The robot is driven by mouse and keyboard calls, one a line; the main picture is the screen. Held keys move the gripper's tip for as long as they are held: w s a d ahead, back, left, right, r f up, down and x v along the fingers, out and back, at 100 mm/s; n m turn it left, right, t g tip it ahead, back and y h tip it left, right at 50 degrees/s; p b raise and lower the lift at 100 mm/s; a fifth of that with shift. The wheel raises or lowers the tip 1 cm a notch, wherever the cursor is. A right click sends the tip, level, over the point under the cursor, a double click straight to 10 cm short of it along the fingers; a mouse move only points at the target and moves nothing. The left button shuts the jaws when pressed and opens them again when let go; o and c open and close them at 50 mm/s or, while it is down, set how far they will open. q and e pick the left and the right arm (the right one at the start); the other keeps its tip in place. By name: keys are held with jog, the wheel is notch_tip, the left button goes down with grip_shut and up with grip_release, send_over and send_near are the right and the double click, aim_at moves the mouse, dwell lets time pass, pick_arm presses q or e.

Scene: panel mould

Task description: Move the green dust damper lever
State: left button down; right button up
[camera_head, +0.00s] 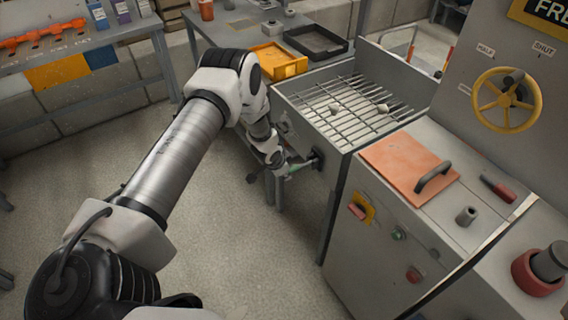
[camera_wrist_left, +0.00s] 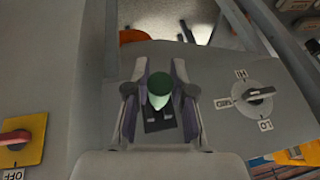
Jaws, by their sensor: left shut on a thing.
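The green dust damper lever (camera_wrist_left: 159,88) shows its rounded green end in the left wrist view, between the two fingers of my left gripper (camera_wrist_left: 160,98). The fingers are closed around it. A black slotted plate lies behind the lever on the grey machine side. Most of the lever is hidden by the gripper. My right gripper is not in view.
A rotary dial (camera_wrist_left: 260,95) marked HI, MED and LO is right of the gripper. A red switch on a yellow plate (camera_wrist_left: 15,140) is at left. In the head view stand the grate box (camera_head: 345,105), an orange lid with handle (camera_head: 405,165) and a yellow handwheel (camera_head: 506,100).

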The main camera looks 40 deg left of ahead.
pick_arm(q)
notch_tip(320, 180, down, 8)
jog(key=w+t+h+b, duration=0.1)
jog(key=t+b, duration=0.6)
jog(key=b, duration=0.8)
jog(key=shift+w+d+f+n+h, duration=0.15)
jog(key=shift+d+f+n+h, duration=0.2)
jog(key=shift+h, duration=0.55)
jog(key=shift+r, duration=0.15)
jog(key=c, duration=1)
grip_release()
jog(key=shift+o, duration=0.2)
jog(key=shift+r, duration=0.1)
